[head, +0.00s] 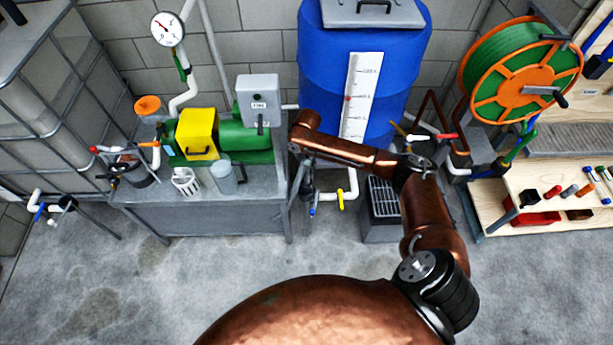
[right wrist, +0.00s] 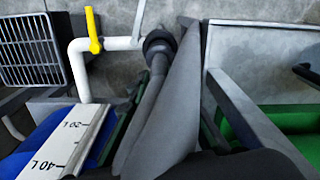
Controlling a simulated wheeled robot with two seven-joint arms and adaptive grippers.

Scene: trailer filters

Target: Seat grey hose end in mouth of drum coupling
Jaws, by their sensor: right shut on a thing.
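My right gripper (head: 299,153) is between the grey bench and the blue drum (head: 310,75). In the right wrist view its grey finger (right wrist: 165,110) lies along a dark grey tube, which I take to be the grey hose (right wrist: 157,68), and it is shut on it. A dark round collar (right wrist: 158,42) shows at the tube's far end, close by the end of the white drum pipe (right wrist: 110,43). I cannot tell whether this collar is the hose end or the drum coupling, or whether they touch. My left gripper is out of view.
The bench (head: 220,205) carries a green pump (head: 243,137). An orange hose reel (head: 520,70) is at the right.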

